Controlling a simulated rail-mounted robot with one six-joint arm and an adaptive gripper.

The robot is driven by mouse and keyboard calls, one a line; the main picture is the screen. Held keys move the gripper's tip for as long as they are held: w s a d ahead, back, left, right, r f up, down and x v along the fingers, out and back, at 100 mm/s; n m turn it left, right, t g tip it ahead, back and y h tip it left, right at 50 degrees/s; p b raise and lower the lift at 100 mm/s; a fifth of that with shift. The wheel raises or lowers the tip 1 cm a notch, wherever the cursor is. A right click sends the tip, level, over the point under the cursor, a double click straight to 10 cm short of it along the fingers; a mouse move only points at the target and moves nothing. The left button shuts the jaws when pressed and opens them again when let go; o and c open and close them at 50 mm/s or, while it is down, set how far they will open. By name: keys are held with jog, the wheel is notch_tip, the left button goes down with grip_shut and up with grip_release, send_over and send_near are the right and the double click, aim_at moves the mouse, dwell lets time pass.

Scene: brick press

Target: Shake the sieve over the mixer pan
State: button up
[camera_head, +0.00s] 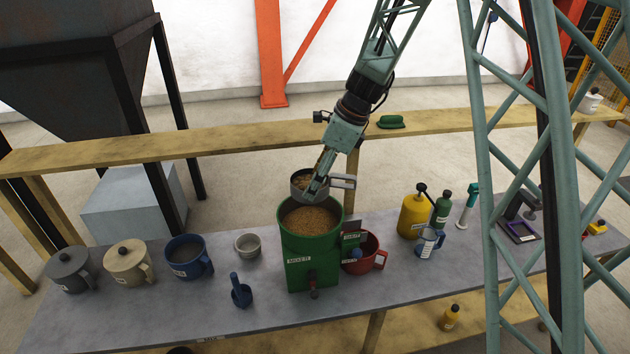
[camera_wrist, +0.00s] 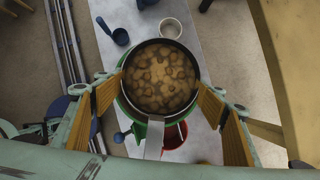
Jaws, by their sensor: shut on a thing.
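The sieve (camera_head: 299,181) is a round metal pan with a flat grey handle, held above the mixer pan. In the wrist view the sieve (camera_wrist: 156,48) holds lumpy brown material, and its handle points toward the bottom of the picture. My gripper (camera_head: 317,186) is shut on the sieve, with its wooden-coloured fingers on either side of the rim in the wrist view (camera_wrist: 160,84). The green mixer pan (camera_head: 298,251) stands upright on the table, filled near its top with brown granular material. In the wrist view the sieve hides most of the mixer pan.
Grey, cream and blue mugs (camera_head: 188,257), a small bowl (camera_head: 248,245) and a blue scoop (camera_head: 241,292) stand left of the mixer. A red mug (camera_head: 364,254) is close on its right. A yellow bottle (camera_head: 412,216) and a jug stand farther right. A wooden beam (camera_head: 230,134) runs behind.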

jog(key=shift+f, duration=0.15)
jog(key=shift+f+b, duration=1.85)
jog(key=shift+f, duration=0.9)
jog(key=shift+w, duration=0.2)
